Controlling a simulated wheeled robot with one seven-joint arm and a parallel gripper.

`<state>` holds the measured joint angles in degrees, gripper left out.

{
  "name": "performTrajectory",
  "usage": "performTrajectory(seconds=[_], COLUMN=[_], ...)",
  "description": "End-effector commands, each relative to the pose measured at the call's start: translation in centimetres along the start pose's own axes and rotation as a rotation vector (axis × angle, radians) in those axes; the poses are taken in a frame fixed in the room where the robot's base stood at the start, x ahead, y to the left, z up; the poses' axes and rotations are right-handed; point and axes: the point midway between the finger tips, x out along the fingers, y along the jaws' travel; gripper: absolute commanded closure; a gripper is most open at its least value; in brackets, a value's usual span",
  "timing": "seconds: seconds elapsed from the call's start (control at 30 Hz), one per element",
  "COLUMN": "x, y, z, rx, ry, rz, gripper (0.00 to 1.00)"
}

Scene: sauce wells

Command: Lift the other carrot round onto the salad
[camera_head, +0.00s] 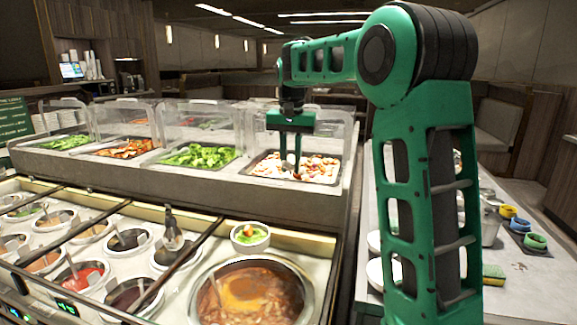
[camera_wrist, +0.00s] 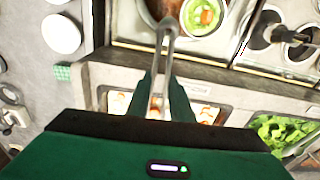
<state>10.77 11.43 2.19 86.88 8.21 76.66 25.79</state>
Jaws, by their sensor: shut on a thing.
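My gripper (camera_head: 291,152) points down over the back-right pan (camera_head: 345,181) of mixed white and reddish pieces. In the wrist view my gripper (camera_wrist: 166,88) is shut on a thin grey bent utensil that looks like tongs (camera_wrist: 169,27). I cannot tell whether the tongs' tips hold anything. A small white bowl (camera_head: 233,239) stands on the front counter with green salad (camera_head: 252,238) in it. An orange-red piece that looks like a carrot round (camera_wrist: 207,13) lies on the salad. I cannot make out another carrot round.
A large pot of brown soup (camera_head: 250,295) sits in front of the bowl. Several sauce wells with ladles lie left of it. Clear guards (camera_head: 200,122) stand behind the pans of greens (camera_head: 200,155). A side counter with white plates (camera_wrist: 61,34) and a green sponge (camera_head: 493,275) is at right.

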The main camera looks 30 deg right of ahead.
Motion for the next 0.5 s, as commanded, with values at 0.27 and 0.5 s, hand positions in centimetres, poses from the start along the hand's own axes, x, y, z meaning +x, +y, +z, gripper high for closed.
performTrajectory(seconds=[0.27,0.5], x=[-2.3,-4.4], y=[-0.1,-0.2], z=[-0.2,-0.3], rx=[-0.002,-0.001], ry=[0.001,0.002], rz=[-0.001,-0.002], gripper=[1.0,1.0])
